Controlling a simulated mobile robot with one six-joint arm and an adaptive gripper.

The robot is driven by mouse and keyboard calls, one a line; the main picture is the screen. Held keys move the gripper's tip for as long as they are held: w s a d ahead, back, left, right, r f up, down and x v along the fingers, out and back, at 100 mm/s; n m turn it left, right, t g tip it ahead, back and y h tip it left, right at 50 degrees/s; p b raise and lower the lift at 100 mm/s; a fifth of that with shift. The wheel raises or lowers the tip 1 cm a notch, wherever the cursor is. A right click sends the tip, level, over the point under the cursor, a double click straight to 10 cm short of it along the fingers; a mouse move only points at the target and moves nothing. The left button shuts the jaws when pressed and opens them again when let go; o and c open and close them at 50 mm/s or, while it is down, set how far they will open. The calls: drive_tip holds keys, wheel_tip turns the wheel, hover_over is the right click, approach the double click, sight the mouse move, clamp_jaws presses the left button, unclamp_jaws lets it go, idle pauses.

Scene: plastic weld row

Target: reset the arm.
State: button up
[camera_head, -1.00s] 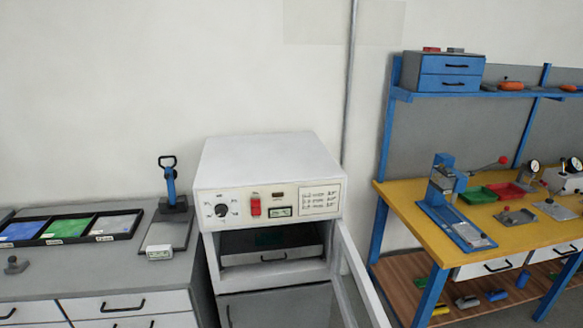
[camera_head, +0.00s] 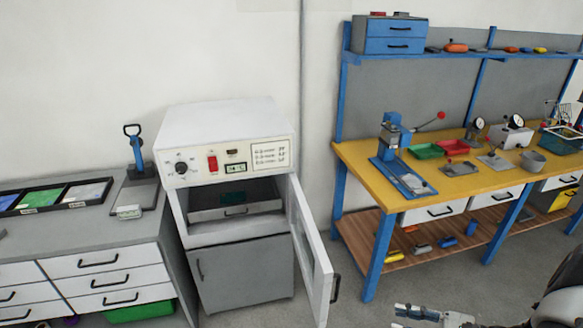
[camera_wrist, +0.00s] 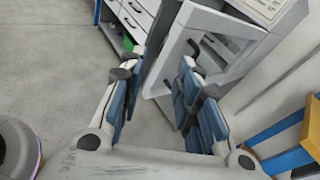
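My gripper (camera_head: 432,316) shows at the bottom right of the head view, low over the floor and apart from the furniture. In the wrist view my gripper (camera_wrist: 158,85) has its two blue-padded fingers spread, with nothing between them. Beyond the fingers is the white oven (camera_head: 230,130), which also shows in the wrist view, with its door (camera_head: 312,250) swung open towards me. A tray (camera_head: 235,208) sits inside the oven chamber. My arm's links are mostly out of the head view.
A grey drawer cabinet (camera_head: 90,228) with a black bin tray stands left of the oven. A yellow workbench (camera_head: 460,186) with a blue press (camera_head: 395,150) and red and green trays stands right. The open door juts into the floor space. Grey floor (camera_head: 370,312) is clear in front.

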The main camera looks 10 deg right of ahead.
drive_tip(key=a+r+n+g+h, duration=0.4)
drive_tip(key=a+r+n+g, duration=0.6)
drive_tip(key=a+r, duration=0.45)
drive_tip(key=s+a+r+n+t+h, duration=0.5)
drive_tip(key=s+a+r+n+h, duration=0.3)
drive_tip(key=s+r+n, duration=0.3)
drive_tip(key=n, duration=0.2)
drive_tip(key=shift+n, duration=0.3)
drive_tip(key=shift+w, duration=0.2)
